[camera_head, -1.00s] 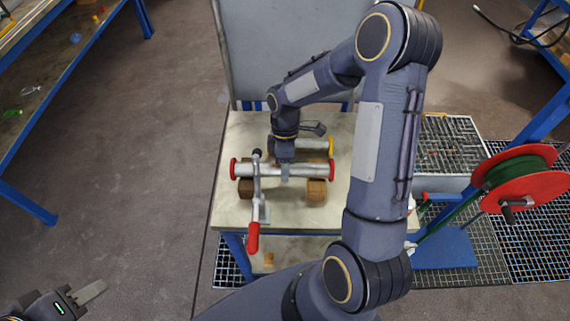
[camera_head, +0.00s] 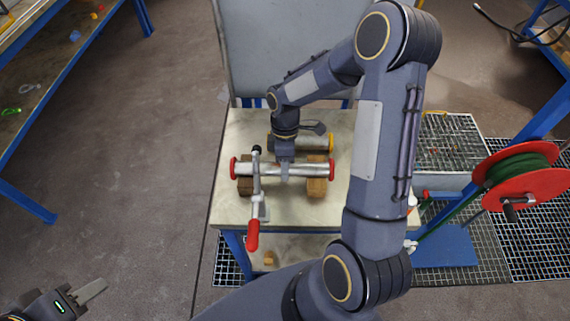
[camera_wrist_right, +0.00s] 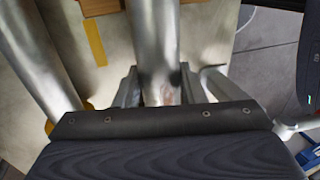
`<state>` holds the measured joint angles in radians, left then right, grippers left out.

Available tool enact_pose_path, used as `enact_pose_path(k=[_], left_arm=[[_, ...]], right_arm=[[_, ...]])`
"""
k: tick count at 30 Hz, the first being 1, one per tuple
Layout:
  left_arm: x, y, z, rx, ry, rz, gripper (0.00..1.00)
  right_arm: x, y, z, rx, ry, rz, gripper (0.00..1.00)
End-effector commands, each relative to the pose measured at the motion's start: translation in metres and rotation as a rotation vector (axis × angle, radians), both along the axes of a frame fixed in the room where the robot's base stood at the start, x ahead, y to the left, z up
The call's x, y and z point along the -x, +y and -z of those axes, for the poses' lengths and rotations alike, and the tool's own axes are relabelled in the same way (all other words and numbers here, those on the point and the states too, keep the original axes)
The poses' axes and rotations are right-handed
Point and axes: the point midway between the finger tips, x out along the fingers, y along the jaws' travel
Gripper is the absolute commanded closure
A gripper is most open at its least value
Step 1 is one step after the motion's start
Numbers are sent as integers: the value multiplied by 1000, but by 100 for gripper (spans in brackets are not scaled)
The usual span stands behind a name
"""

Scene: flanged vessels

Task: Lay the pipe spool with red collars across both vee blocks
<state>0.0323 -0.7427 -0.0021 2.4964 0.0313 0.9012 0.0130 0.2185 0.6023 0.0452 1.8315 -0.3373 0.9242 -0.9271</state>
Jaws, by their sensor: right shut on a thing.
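The pipe spool with red collars (camera_head: 305,169) lies left to right over both wooden vee blocks, the left one (camera_head: 244,187) and the right one (camera_head: 317,187). I cannot tell if it touches both. My right gripper (camera_head: 285,174) points down and is shut on the spool's middle. In the right wrist view the grey pipe (camera_wrist_right: 153,40) runs between its fingers (camera_wrist_right: 160,90). My left gripper (camera_head: 92,292) is at the bottom left, away from the table; only one finger shows clearly.
A clamp with a red handle (camera_head: 252,235) stands at the spool's left part, its arm crossing in front of it. A second spool with a yellow collar (camera_head: 330,143) lies behind. The worktable (camera_head: 228,210) is bare at its front left. A red hose reel (camera_head: 530,180) stands right.

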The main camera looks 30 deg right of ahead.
Motion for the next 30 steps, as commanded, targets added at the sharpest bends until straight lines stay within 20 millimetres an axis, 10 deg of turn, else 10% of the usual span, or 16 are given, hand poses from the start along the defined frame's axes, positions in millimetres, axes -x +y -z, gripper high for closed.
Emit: enact_pose_path(k=[8, 9, 15, 30], left_arm=[[0, 0, 4, 0, 0, 0, 64], [0, 0, 4, 0, 0, 0, 64], [0, 0, 3, 0, 0, 0, 64], [0, 0, 7, 0, 0, 0, 64]], right_arm=[[-1, 0, 4, 0, -1, 0, 100], [-1, 0, 4, -1, -1, -1, 62], [0, 0, 4, 0, -1, 0, 38], [-8, -4, -25, 1, -7, 1, 38]])
